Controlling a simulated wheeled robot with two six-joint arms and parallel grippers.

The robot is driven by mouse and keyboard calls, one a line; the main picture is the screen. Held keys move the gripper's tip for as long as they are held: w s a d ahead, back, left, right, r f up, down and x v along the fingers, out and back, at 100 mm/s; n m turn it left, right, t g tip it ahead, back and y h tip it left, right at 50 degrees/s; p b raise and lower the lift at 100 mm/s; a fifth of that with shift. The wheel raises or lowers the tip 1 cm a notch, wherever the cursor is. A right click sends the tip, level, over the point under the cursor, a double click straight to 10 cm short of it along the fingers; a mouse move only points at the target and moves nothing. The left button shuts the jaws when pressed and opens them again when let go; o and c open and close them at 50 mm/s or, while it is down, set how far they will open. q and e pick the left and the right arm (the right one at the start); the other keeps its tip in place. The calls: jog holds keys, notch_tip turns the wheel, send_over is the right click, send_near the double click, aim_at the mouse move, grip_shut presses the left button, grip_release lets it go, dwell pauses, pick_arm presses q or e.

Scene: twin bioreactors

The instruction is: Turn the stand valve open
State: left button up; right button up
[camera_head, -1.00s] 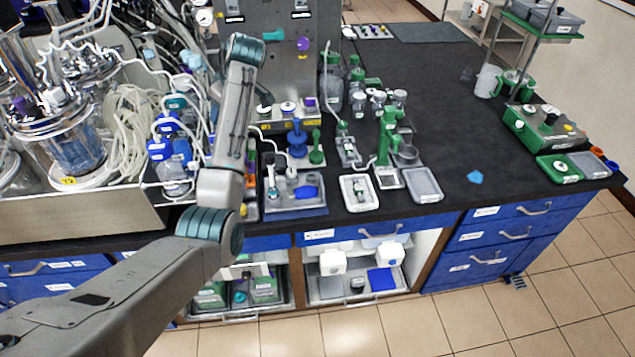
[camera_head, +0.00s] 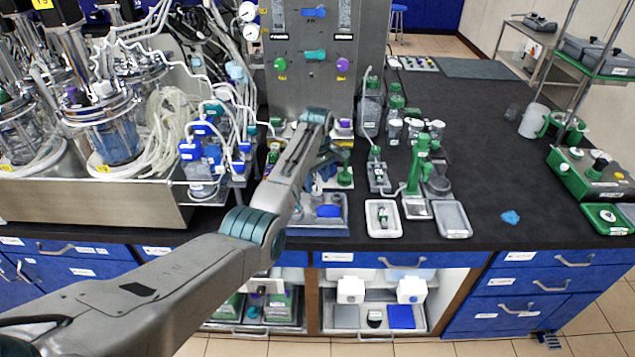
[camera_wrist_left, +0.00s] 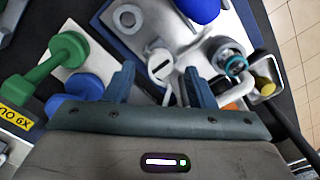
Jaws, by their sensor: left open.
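My left gripper (camera_wrist_left: 158,88) is open in the left wrist view, with its two blue-grey fingers apart. A pale round knob with a dark slot (camera_wrist_left: 160,65) shows just beyond the fingertips, roughly between them, and nothing appears gripped. I cannot tell for sure whether this knob is the stand valve. A pale fitting with a teal ring (camera_wrist_left: 235,65) is to its right. In the head view my left arm reaches down over the grey tray (camera_head: 335,226) at the counter's front, and its wrist and forearm hide part of what stands there. My right gripper is out of view.
A green dumbbell-shaped piece (camera_wrist_left: 62,62) and a blue one (camera_wrist_left: 80,88) are left of the fingers. A steel panel (camera_head: 300,95) with coloured handles rises behind. A green stand (camera_head: 418,175) and small trays are to the right. The dark counter (camera_head: 485,160) is mostly clear farther right.

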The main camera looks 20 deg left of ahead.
aim_at(317, 191)
pick_arm(q)
jog(key=shift+f, duration=1.2)
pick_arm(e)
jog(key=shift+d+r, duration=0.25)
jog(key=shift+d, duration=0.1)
pick_arm(q)
jog(key=c, duration=1)
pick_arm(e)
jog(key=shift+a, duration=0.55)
